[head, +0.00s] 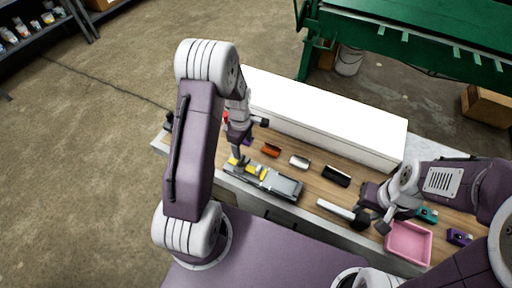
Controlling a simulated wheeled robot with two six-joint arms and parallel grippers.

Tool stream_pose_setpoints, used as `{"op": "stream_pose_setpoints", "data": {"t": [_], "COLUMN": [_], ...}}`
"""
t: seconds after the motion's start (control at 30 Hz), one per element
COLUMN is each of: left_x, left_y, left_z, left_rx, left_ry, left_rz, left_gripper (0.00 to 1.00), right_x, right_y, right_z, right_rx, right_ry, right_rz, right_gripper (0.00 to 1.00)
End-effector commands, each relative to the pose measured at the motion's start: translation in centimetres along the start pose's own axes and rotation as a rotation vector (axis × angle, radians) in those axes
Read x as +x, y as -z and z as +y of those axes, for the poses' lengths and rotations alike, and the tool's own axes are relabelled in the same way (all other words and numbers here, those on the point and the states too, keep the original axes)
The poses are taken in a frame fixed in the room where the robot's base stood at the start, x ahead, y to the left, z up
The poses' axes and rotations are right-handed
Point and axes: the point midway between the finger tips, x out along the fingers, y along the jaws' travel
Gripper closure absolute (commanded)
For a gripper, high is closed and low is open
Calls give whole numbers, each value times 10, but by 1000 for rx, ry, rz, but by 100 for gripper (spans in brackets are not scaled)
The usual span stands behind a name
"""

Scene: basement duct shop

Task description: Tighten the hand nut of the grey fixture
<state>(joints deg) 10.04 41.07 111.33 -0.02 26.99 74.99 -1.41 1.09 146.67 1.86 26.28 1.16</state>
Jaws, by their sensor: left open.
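The grey fixture (284,187) lies on the wooden bench top near its front edge, left of the middle. Yellow parts (262,173) show at its left end; I cannot make out the hand nut, which is too small or hidden. My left gripper (239,162) points down over that left end and is open. I cannot tell whether it touches the fixture. My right gripper (372,218) is low over the bench to the right, beside the dark end of a white-handled tool (336,208). Whether it holds the tool is unclear.
Orange (270,150), white (300,161) and black (336,176) pieces lie behind the fixture. A long white box (320,115) stands along the back of the bench. A pink tray (409,243) and teal (428,215) and purple (459,237) items are at the right.

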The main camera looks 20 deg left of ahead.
Motion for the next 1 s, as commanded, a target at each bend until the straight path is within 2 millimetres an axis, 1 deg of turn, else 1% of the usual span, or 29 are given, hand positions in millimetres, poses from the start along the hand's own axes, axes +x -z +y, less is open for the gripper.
{"op": "stream_pose_setpoints", "data": {"t": [0.03,0.17,0.27,0.37,0.5,0.6,0.7,0.83,1.0], "left_x": [-5,-4,1,16,46,64,78,87,88], "left_y": [2,3,3,2,2,2,2,2,2], "left_z": [-4,-4,-5,-6,-7,-7,-6,-5,-5], "left_rx": [-6,-11,-10,-9,-9,-9,-9,-9,-9], "left_ry": [11,12,13,17,17,16,13,11,10], "left_rz": [-3,-3,-4,-5,-5,-4,-4,-3,-3], "left_gripper": [31,31,31,31,31,31,31,31,31], "right_x": [-8,-8,-8,-13,-21,-25,-28,-29,-28], "right_y": [1,1,1,1,2,2,3,3,3], "right_z": [0,0,0,0,0,0,-1,-1,-1], "right_rx": [0,0,0,0,0,0,0,0,0], "right_ry": [0,0,0,0,0,0,0,0,0], "right_rz": [0,0,-1,-1,0,0,0,0,0], "right_gripper": [64,64,64,64,64,64,64,64,64]}}
